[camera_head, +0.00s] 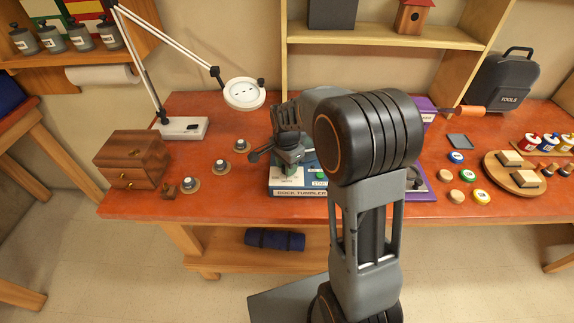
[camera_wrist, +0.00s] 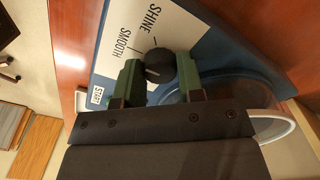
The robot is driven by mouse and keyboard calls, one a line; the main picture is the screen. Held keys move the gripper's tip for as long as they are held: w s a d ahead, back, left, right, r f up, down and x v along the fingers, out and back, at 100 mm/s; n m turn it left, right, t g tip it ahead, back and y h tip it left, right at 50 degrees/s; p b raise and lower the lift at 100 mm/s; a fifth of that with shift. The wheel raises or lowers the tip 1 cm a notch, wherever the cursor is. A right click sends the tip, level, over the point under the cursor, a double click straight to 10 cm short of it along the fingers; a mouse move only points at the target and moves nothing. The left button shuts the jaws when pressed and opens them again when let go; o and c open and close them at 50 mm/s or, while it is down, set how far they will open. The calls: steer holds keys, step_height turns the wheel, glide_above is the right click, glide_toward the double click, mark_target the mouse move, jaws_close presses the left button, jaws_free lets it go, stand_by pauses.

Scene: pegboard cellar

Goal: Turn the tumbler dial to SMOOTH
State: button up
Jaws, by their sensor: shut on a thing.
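The rock tumbler (camera_head: 283,190) stands at the table's front edge in the head view, partly covered by my arm and gripper. Its white and blue panel (camera_wrist: 118,50) fills the top of the wrist view, with the printed words SHINE, SMOOTH and START. The black round dial (camera_wrist: 159,66) sits below the lines from SHINE and SMOOTH. My gripper (camera_wrist: 160,76) has its two green fingers on either side of the dial and is shut on it. I cannot tell which word the dial's pointer faces. In the head view the dial is hidden behind my gripper (camera_head: 290,171).
A wooden drawer box (camera_head: 133,160) and several small knobs on round bases stand left of the tumbler. A magnifier lamp (camera_head: 243,94) reaches over the back. A purple device (camera_head: 424,186) is close on the right, and a round wooden board (camera_head: 514,179) lies farther right.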

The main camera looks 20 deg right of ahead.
steer(key=o, duration=0.9)
steer(key=shift+o, duration=0.2)
steer(key=shift+r, duration=0.1)
step_height(320, 180, up, 14)
steer(key=shift+f+b, duration=0.2)
steer(key=shift+b, duration=0.15)
